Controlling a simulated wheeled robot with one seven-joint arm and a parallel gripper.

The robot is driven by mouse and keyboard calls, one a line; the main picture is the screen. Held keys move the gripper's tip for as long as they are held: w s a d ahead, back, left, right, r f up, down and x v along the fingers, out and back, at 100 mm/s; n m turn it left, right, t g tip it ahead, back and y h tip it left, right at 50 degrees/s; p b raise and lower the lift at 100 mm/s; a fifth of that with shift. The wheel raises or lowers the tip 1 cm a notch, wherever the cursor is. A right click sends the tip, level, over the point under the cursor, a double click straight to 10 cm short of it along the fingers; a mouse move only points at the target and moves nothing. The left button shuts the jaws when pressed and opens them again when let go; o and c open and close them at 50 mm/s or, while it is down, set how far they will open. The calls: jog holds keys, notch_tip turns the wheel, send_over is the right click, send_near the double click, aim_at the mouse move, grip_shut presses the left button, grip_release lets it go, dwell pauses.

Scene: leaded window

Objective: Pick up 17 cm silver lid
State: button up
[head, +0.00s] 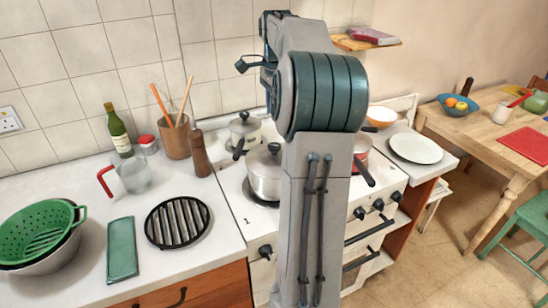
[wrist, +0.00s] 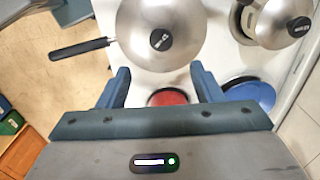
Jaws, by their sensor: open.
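Two silver lids with black knobs show on the stove. The larger-looking lid (wrist: 160,22) covers a front pan with a black handle pointing left in the wrist view; in the head view it is the domed lid (head: 262,161), partly behind my arm. The other lid (wrist: 280,18) sits on a rear pot, and shows in the head view too (head: 243,125). I cannot tell by size which is the 17 cm one. My gripper (wrist: 162,82) is open and empty, its fingers below the front lid in the wrist picture. My arm hides it in the head view.
A red pan (wrist: 170,97) and a blue round item (wrist: 250,92) lie near the fingers. On the counter are a black trivet (head: 177,222), a wooden pepper mill (head: 199,153) and a green colander (head: 35,232). A white plate (head: 415,148) lies right of the stove.

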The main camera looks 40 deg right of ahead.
notch_tip(320, 180, down, 6)
jog(key=shift+r, duration=0.25)
jog(key=shift+w+a+f+p, duration=0.1)
jog(key=shift+f+p, duration=0.15)
jog(key=shift+f, duration=1.1)
jog(key=shift+w+a+f+p, duration=0.1)
jog(key=shift+f+p, duration=0.1)
jog(key=shift+f, duration=1.15)
grip_shut()
jog(key=shift+r, duration=0.1)
